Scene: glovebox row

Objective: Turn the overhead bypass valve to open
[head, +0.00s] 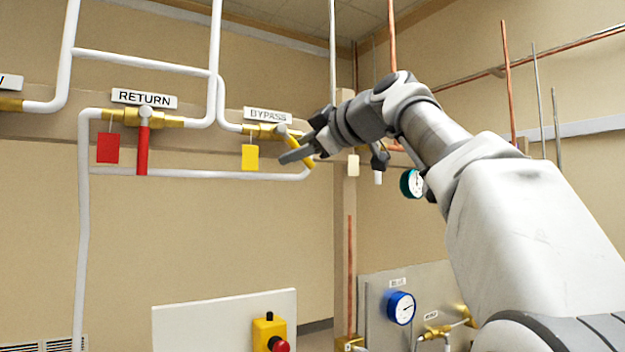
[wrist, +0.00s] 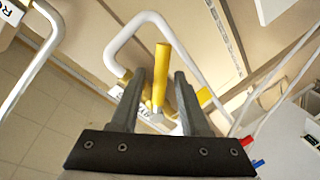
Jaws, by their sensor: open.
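The bypass valve (head: 262,131) has a brass body on a white pipe under a BYPASS label (head: 268,115), with a yellow tag (head: 250,157) hanging below. Its yellow handle (head: 308,162) slants down to the right in the head view, partly hidden by my gripper (head: 300,147). In the wrist view the yellow handle (wrist: 161,75) stands between the two dark fingers of my gripper (wrist: 160,74). The fingers are open, with a visible gap on both sides of the handle.
The RETURN valve (head: 144,117) with a red handle and red tag (head: 108,148) is to the left. White pipes (head: 200,174) run around both valves. Gauges (head: 401,307) and a yellow box with a red button (head: 270,333) are lower down.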

